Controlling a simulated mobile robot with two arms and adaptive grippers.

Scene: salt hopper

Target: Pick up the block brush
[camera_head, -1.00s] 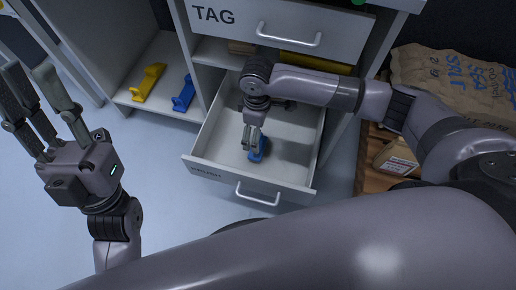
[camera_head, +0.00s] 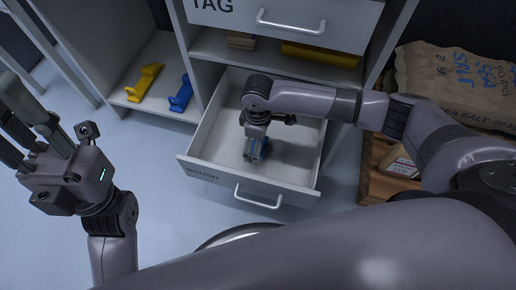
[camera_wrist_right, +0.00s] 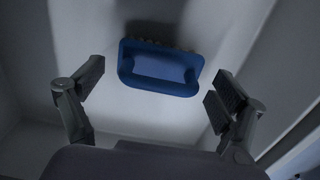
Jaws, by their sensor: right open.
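The block brush (camera_wrist_right: 160,68) is blue with a raised rim and a row of bristles along its far edge. It lies on the floor of the open drawer (camera_head: 200,145). My right gripper (camera_head: 254,158) reaches down into the drawer over the brush and partly hides it in the head view. In the right wrist view the two fingers stand wide apart, one on each side of the brush and nearer the camera; neither appears to touch it. My left gripper (camera_head: 18,112) is raised at the left, empty, with its fingers spread.
A closed drawer marked TAG (camera_head: 285,20) sits above. A yellow tool (camera_head: 144,82) and a blue tool (camera_head: 181,94) lie on the shelf at left. A sea salt sack (camera_head: 450,85) lies on a wooden crate at right. Drawer walls surround my right gripper.

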